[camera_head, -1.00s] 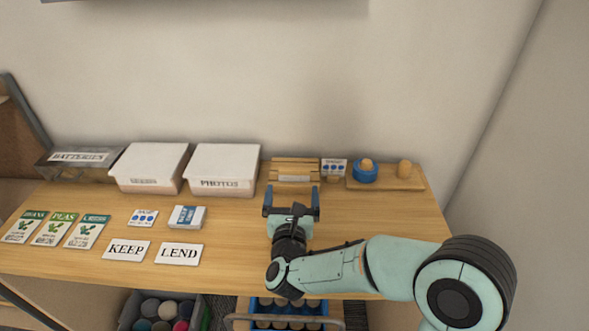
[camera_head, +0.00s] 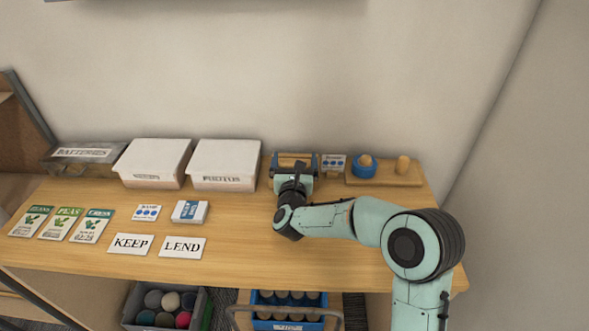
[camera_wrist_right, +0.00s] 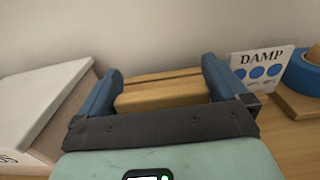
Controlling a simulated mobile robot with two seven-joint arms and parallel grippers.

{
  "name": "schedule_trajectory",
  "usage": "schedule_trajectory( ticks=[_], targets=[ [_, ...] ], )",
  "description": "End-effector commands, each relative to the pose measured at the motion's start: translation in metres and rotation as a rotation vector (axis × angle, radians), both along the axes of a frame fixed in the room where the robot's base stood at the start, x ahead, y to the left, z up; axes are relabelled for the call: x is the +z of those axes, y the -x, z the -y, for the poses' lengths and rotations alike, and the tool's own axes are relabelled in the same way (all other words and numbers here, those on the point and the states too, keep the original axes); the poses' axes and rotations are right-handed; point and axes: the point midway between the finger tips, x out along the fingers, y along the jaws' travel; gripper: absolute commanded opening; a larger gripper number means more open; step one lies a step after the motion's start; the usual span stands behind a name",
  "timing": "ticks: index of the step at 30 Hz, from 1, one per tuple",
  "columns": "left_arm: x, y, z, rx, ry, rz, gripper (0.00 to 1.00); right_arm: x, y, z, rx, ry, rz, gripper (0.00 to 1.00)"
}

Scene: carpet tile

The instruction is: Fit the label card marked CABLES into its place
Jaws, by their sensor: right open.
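I cannot make out a card reading CABLES in either view. A low wooden crate (camera_head: 295,155) stands at the back of the shelf, right of the white boxes; its front is hidden behind my right gripper. It also shows in the wrist view (camera_wrist_right: 162,94). My right gripper (camera_head: 295,165) is open, its blue fingers at the crate's two sides; I cannot tell whether they touch it. The fingers also show in the wrist view (camera_wrist_right: 160,84). No card shows between them. My left gripper is out of view.
The PHOTOS box (camera_head: 225,163), another white lidded box (camera_head: 153,160) and a BATTERIES box (camera_head: 82,158) stand left. A DAMP card (camera_wrist_right: 262,70) and a wooden board (camera_head: 384,179) with blue tape (camera_head: 365,166) are right. KEEP (camera_head: 131,244) and LEND (camera_head: 183,247) cards lie in front.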

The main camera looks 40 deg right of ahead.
Motion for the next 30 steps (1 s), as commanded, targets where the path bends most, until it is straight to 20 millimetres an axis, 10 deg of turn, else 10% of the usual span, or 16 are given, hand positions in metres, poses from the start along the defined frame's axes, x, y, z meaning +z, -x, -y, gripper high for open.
schedule_trajectory(
  ticks=[4, 8, 22, 30],
  targets=[
    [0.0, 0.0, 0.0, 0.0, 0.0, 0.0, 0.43, 0.0, 0.0, 0.0, 0.0, 0.0, 0.0, 1.0],
    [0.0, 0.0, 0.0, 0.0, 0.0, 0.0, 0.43, 0.0, 0.0, 0.0, 0.0, 0.0, 0.0, 0.66],
    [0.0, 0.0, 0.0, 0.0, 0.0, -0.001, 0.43, 0.007, 0.001, 0.0, -0.001, 0.0, 0.003, 0.65],
    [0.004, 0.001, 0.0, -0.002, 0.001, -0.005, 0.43, 0.052, 0.001, 0.0, -0.002, 0.001, 0.008, 0.65]
  ],
)
